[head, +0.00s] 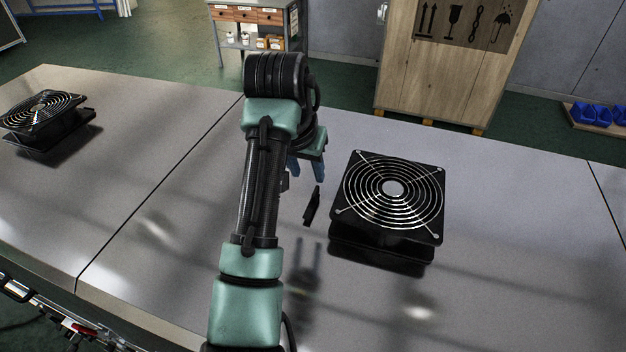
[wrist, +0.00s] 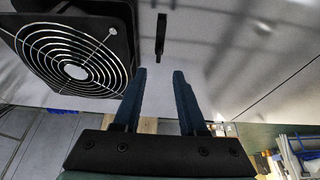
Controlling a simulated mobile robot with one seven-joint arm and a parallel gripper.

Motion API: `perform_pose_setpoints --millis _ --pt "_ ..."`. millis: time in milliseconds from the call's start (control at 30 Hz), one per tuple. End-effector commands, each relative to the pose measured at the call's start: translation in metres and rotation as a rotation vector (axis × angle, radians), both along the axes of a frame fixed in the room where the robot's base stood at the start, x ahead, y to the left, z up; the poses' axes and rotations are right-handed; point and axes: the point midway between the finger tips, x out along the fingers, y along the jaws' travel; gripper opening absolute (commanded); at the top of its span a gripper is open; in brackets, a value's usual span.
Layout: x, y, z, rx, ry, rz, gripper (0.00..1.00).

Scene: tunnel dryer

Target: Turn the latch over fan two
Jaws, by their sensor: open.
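A black fan with a round wire grille (head: 390,200) sits on the grey table right of my arm; it also shows at the upper left in the wrist view (wrist: 75,55). A slim black piece, seemingly the latch (head: 312,206), is just left of this fan, apart from it. It shows in the wrist view (wrist: 161,36) beyond my fingertips. I see no number on the fan. My gripper (head: 306,174) has its blue fingers apart and empty, pointing down near the latch; in the wrist view (wrist: 159,74) a gap separates them from it. My arm hides part of the gripper.
A second, similar fan (head: 42,112) sits at the far left of the table (head: 500,290). A wooden crate (head: 450,70), a shelf unit (head: 258,25) and blue bins (head: 597,115) stand beyond the table. The table between the left fan and my arm is clear.

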Motion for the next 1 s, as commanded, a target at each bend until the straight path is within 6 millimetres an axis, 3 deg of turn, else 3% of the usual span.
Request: perform_pose_setpoints --millis 200,433,900,1000 --pt "0.016 -0.006 -0.042 0.001 0.005 -0.001 0.41" --pt "0.029 -0.01 -0.071 0.001 0.0 0.0 0.41" --pt "0.033 -0.011 -0.083 0.001 -0.003 -0.001 0.41" --pt "0.033 -0.011 -0.082 0.0 -0.003 -0.001 0.25"
